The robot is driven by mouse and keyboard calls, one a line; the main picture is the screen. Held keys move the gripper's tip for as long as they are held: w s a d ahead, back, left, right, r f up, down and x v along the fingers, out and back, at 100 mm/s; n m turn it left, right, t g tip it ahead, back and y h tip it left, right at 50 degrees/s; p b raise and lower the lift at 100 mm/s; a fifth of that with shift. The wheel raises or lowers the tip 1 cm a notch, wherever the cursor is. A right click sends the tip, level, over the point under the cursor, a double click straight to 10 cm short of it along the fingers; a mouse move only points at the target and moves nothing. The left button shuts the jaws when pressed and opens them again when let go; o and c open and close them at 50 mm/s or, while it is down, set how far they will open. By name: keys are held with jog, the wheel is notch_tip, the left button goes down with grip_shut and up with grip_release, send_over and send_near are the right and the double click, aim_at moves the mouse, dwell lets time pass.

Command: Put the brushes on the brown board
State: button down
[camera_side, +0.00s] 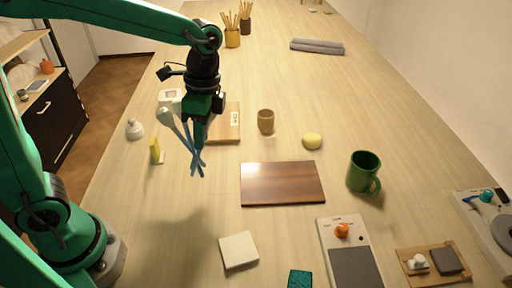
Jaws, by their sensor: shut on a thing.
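My gripper (201,143) points down above the table, left of the brown board (283,199). It is shut on a blue-handled brush (180,130) with a pale rounded end up to the left. The brush is tilted and its lower end hangs down; blue pieces cross there, and I cannot tell if a second brush is held. The dark brown board lies flat and bare in the middle of the table. Thin sticks, perhaps brushes, stand in a yellow-brown cup (232,40) and a darker cup (246,27) at the back.
A light wooden board (226,133) lies behind my gripper. A small brown cup (265,122), a yellow round thing (312,140) and a green mug (362,172) stand around the brown board. A white tile (238,251) and a scale-like device (355,268) are in front.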

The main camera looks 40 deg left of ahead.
jog(key=w+d+r+m, duration=0.1)
jog(key=w+d+m, duration=0.25)
jog(key=d, duration=0.55)
jog(key=w+d+r+m, duration=0.1)
jog(key=w+d+m, duration=0.3)
jog(key=d, duration=0.5)
jog(key=w+a+f+n, duration=0.1)
jog(key=w+a+f, duration=0.6)
jog(key=w, duration=0.3)
jog(key=shift+f, duration=0.3)
jog(key=shift+f+n, duration=0.1)
jog(key=shift+n, duration=0.15)
jog(key=shift+s+f, duration=0.1)
jog(key=shift+f, duration=1.8)
jog(key=shift+f, duration=0.1)
jog(key=c, duration=1.3)
grip_release()
jog(key=shift+o, duration=0.2)
